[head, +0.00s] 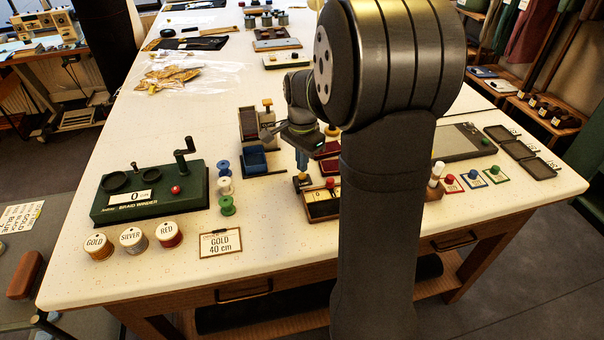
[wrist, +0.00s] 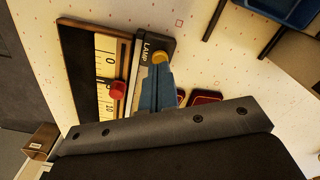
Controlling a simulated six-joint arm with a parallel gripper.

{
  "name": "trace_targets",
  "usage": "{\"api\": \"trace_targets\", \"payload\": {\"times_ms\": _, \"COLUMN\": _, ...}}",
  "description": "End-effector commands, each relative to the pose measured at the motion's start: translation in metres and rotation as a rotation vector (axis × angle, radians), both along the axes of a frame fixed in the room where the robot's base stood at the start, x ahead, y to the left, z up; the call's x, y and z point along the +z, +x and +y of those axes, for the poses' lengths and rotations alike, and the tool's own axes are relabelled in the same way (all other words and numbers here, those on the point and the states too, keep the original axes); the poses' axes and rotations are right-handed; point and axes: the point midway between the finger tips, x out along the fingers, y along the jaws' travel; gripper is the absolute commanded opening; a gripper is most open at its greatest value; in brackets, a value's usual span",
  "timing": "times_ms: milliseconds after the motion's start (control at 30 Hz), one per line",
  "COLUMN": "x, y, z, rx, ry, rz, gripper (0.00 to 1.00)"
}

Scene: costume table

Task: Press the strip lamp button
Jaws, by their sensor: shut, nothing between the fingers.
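The strip lamp button is a round yellow button (wrist: 159,57) on a dark bar marked LAMP (wrist: 146,62), seen in the wrist view. In the head view, the dark lamp bar (head: 298,185) stands beside the wooden scale block. My gripper has blue fingers, which show in the wrist view (wrist: 158,74) and point down in the head view (head: 302,170). They are shut and empty. Their tips are right by the yellow button, overlapping its near edge in the wrist picture. I cannot tell whether they touch it.
A wooden scale block (wrist: 103,75) with a red knob (wrist: 118,89) lies beside the lamp bar. Dark red trays (wrist: 206,97) are close on the other side. A blue bin (head: 253,160) and a green braid winder (head: 148,192) stand to the left in the head view.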

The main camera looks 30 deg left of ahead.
Motion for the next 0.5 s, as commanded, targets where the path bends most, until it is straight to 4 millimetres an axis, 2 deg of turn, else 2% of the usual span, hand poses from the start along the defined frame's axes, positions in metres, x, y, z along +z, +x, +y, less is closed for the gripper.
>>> {"api": "trace_targets", "payload": {"times_ms": 500, "x": -0.0048, "y": 0.0001, "z": 0.0001, "rx": 0.0, "ry": 0.0, "rz": 0.0, "gripper": 0.0}}
